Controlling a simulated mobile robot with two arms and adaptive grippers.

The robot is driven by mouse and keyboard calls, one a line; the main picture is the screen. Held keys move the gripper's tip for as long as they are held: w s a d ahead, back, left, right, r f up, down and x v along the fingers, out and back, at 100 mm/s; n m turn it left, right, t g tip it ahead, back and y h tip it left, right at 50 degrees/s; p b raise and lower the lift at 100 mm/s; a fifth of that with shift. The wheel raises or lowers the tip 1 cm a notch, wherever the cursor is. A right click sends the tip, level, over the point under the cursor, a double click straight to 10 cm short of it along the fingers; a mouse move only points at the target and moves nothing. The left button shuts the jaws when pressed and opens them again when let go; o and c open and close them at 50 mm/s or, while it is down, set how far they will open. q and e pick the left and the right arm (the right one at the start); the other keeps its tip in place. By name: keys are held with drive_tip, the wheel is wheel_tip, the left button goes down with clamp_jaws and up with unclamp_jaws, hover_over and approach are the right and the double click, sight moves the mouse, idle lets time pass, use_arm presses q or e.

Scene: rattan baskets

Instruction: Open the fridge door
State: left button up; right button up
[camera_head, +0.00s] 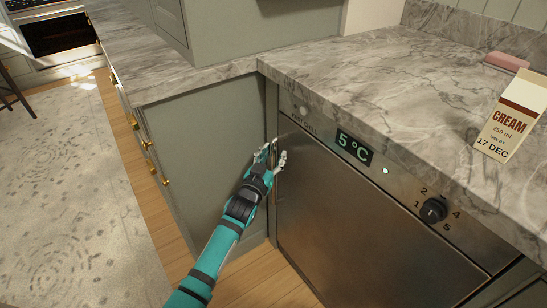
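The fridge (345,215) is a stainless steel unit under the marble counter, with a 5°C display (354,147) on its top panel. Its door looks shut. A slim upright handle (274,185) shows at the door's left edge, partly hidden by my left gripper. My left gripper (272,154) is at the upper part of this handle, with its fingers apart and the handle seeming to lie between them. I cannot tell whether the fingers touch it. My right gripper is not in view.
A marble counter (390,85) overhangs the fridge. A cream carton (512,118) and a pink item (507,62) stand on it at the right. A dial (434,210) is on the panel. A green cabinet (210,150) adjoins at left. Wooden floor (268,290) is clear before the fridge.

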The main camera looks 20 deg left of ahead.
use_arm(q)
drive_tip(key=shift+w, duration=0.15)
drive_tip(key=shift+c, duration=0.4)
clamp_jaws()
